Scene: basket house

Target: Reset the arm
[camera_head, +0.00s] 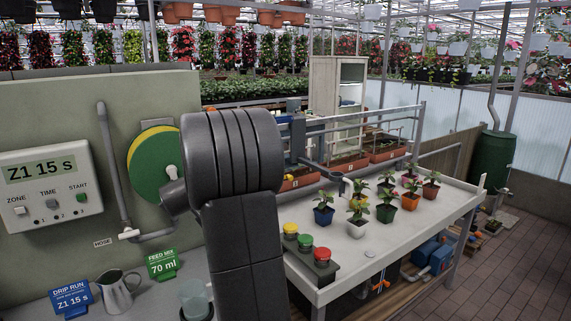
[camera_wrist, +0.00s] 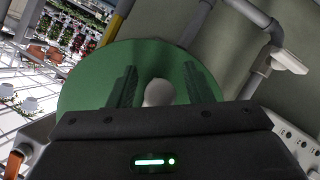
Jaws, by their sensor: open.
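My gripper (camera_wrist: 161,78) is open in the wrist view, its two dark fingers apart. A pale rounded knob (camera_wrist: 158,93) shows between the fingers; I cannot tell whether they touch it. Behind it is a large green disc (camera_wrist: 83,91). In the head view the green disc (camera_head: 152,160) has a yellow rim and stands against the grey-green panel, and the pale knob (camera_head: 171,172) shows at its front. My dark arm fills the middle of the head view and hides most of my gripper there.
A control box (camera_head: 45,187) reading "Z1 15 s" is on the panel left of the disc. A grey pipe (camera_head: 110,165) runs between them. A metal pitcher (camera_head: 117,294) stands below. A white table (camera_head: 400,243) with several potted plants and coloured buttons is at right.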

